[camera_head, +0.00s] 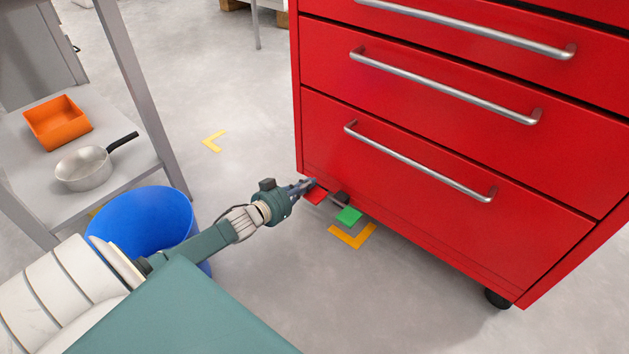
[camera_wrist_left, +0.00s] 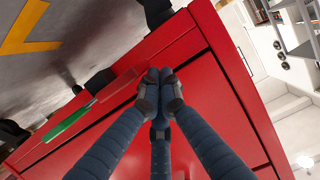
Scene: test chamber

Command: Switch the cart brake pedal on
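The red cart (camera_head: 400,120) with drawers fills the right of the head view. At its lower left edge is the brake pedal, with a red pad (camera_head: 316,195) and a green pad (camera_head: 349,215). In the wrist view, the red pad (camera_wrist_left: 121,83) and green pad (camera_wrist_left: 68,122) stick out from the cart's red body (camera_wrist_left: 225,120). My left gripper (camera_head: 308,185) is at the cart's lower corner, close to the red pad. Its fingertips (camera_wrist_left: 158,90) are together with nothing seen between them. Whether they touch the cart or pad cannot be told. My right gripper is out of view.
A blue bin (camera_head: 140,222) stands on the floor beside my left arm. A grey shelf (camera_head: 125,178) at left holds an orange tray (camera_head: 58,122) and a saucepan (camera_head: 84,168). A black caster (camera_head: 497,298) shows under the cart. The floor in front of the cart is clear.

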